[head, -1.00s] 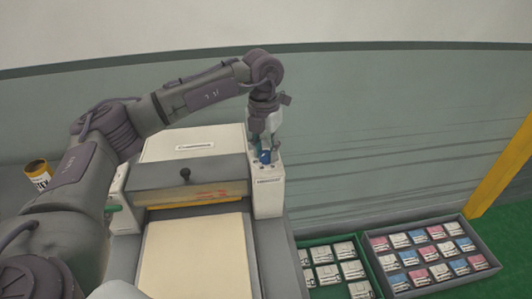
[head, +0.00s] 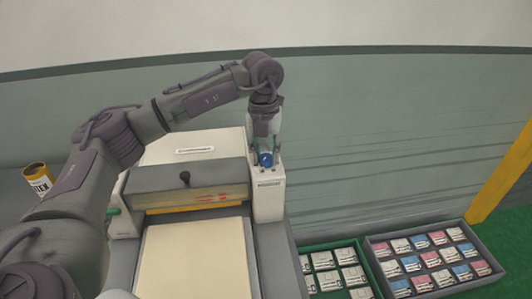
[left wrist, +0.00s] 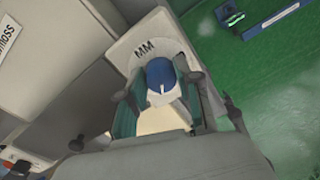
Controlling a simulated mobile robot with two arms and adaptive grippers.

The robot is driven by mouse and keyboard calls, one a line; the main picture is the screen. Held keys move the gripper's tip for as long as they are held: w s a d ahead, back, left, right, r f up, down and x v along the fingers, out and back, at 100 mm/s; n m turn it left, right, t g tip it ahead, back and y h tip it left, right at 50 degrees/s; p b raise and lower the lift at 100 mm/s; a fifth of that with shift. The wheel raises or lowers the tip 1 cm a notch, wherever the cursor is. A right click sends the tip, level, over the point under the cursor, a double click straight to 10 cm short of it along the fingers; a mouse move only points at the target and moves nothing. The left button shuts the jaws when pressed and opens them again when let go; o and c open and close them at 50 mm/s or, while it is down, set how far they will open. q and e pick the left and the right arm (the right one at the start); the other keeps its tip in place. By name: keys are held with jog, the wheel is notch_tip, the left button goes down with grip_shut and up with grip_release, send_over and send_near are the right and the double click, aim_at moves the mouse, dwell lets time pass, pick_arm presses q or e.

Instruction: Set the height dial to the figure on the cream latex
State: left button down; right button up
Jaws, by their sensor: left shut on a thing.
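The blue height dial (head: 265,159) sits on top of the white housing (head: 269,200) at the right side of the machine. In the left wrist view the dial (left wrist: 160,76) has a white pointer line and stands by a plate marked "MM". My left gripper (head: 264,150) is above the dial and shut on it, with a finger on each side. The cream latex sheet (head: 195,262) lies flat on the machine bed in front; no figure is readable on it. My right gripper is in neither view.
A yellow tin (head: 38,178) stands at the left. A green tray (head: 334,272) and a grey tray (head: 434,262) hold several small packs at the right. A yellow post (head: 500,170) rises at the far right.

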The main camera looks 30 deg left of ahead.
aim_at(264, 156)
pick_arm(q)
jog(key=shift+w+r, duration=0.1)
jog(key=shift+r, duration=0.05)
jog(key=c, duration=0.8)
grip_release()
jog(key=r, duration=1.1)
jog(key=shift+a+r, duration=0.3)
jog(key=shift+r, duration=0.1)
jog(key=shift+f, duration=0.1)
